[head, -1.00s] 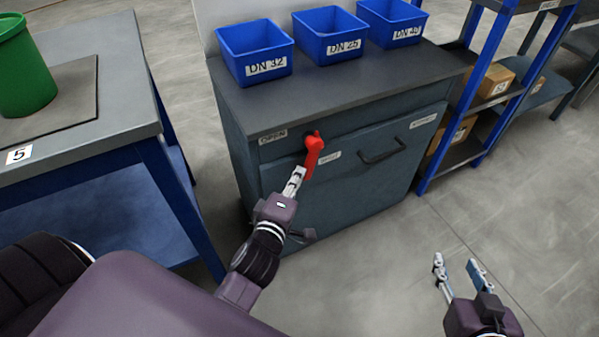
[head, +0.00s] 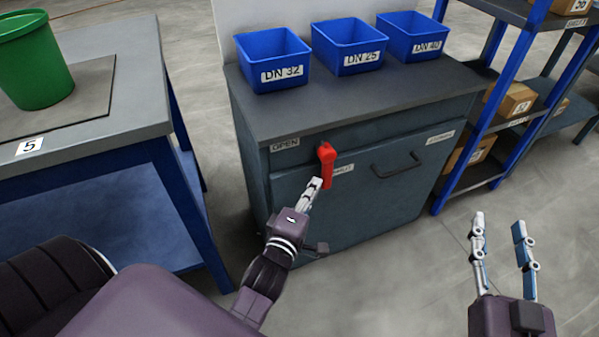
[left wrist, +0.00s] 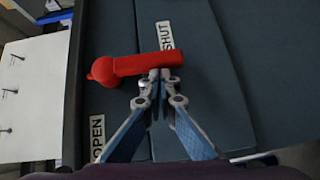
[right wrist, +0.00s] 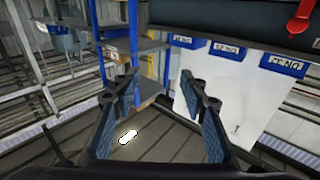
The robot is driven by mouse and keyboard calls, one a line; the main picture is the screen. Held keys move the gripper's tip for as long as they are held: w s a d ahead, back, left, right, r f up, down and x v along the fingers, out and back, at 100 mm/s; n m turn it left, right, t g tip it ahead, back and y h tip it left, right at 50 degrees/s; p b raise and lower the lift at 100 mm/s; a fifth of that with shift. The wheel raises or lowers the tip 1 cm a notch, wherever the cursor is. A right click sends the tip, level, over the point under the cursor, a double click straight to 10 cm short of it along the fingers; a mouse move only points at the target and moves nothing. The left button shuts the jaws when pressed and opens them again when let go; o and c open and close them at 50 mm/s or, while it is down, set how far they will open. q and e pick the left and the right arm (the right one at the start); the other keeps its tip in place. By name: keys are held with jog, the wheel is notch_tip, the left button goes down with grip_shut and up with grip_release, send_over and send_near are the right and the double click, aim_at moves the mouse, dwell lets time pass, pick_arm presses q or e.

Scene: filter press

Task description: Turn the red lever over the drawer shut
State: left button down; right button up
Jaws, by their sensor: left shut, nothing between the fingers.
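The red lever (head: 327,167) is on the front of the grey cabinet, over the drawer front (head: 375,200). It hangs roughly straight down from its pivot. In the left wrist view the lever (left wrist: 135,65) has its free end beside the SHUT label (left wrist: 165,36), and the OPEN label (left wrist: 97,138) lies away on the pivot side. My left gripper (head: 317,183) is shut and empty, its fingertips at the lever's free half. In the left wrist view the fingertips (left wrist: 156,76) look touching or nearly so. My right gripper (head: 501,232) is open and empty, away from the cabinet.
Blue bins (head: 347,48) stand on the cabinet top. The drawer has a dark handle (head: 397,166). A blue shelf rack (head: 513,80) with boxes is at the right, a workbench (head: 110,135) with a green bucket (head: 35,65) at the left. The floor before the cabinet is clear.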

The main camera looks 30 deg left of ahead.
jog(key=shift+d+f, duration=0.1)
jog(key=shift+f, duration=0.3)
